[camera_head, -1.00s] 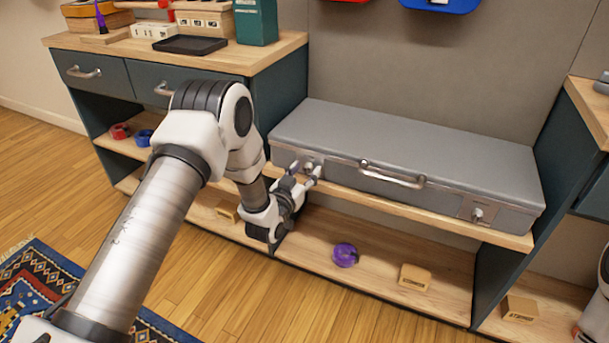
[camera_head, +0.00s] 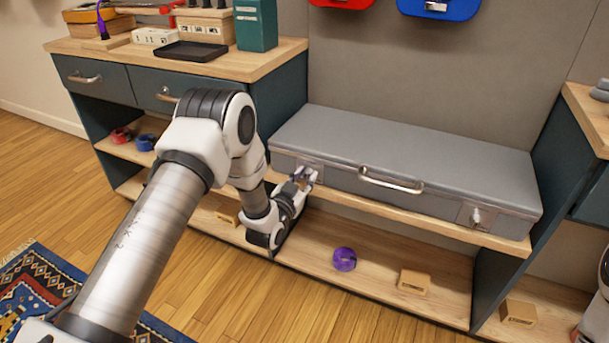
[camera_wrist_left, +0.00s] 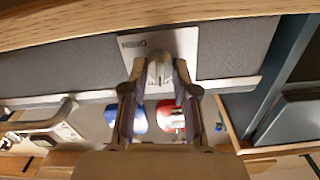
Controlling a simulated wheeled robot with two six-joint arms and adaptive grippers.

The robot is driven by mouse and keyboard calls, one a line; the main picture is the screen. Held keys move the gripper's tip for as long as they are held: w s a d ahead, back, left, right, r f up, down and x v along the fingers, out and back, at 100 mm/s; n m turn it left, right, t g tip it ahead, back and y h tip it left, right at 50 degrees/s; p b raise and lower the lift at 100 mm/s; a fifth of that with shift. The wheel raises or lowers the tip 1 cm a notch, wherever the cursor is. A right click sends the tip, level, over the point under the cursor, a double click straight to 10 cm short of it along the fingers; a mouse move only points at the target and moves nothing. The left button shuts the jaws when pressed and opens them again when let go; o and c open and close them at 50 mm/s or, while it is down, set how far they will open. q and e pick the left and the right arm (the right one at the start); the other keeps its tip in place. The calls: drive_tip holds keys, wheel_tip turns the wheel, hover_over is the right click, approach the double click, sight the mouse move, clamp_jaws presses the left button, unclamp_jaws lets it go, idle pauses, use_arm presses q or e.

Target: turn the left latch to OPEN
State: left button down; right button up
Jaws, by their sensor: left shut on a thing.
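A long grey case lies on the wooden shelf; its lid (camera_head: 400,150) is down. Its left latch sits on a pale plate, partly hidden by my gripper in the head view. In the left wrist view the plate (camera_wrist_left: 185,45) appears upside down with the word OPEN readable, and the latch knob (camera_wrist_left: 160,70) stands between my fingertips. My left gripper (camera_head: 303,178) is shut on this knob; its fingers also show in the wrist view (camera_wrist_left: 159,84). The knob looks roughly upright in the wrist view; its exact angle is unclear. My right gripper is not visible.
The case handle (camera_head: 391,181) and right latch (camera_head: 476,216) are to the right of my gripper. A purple roll (camera_head: 344,259) and small boxes (camera_head: 414,281) lie on the shelf below. A drawer cabinet (camera_head: 140,84) stands at the left, beside my arm.

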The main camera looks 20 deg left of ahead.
use_arm(q)
drive_tip(key=m+p, duration=0.2)
drive_tip(key=m, duration=0.1)
drive_tip(key=shift+r, duration=0.1)
drive_tip(key=m+p, duration=0.2)
drive_tip(key=m, duration=0.3)
drive_tip(key=shift+d, duration=0.15)
drive_tip(key=m+p, duration=0.2)
drive_tip(key=m, duration=0.2)
drive_tip(key=m+p, duration=0.1)
drive_tip(key=m, duration=0.1)
drive_tip(key=m+p, duration=0.1)
drive_tip(key=m, duration=0.1)
drive_tip(key=shift+f, duration=0.3)
drive_tip(key=c, duration=0.9)
unclamp_jaws()
drive_tip(key=shift+c, duration=0.2)
drive_tip(key=shift+s, duration=0.1)
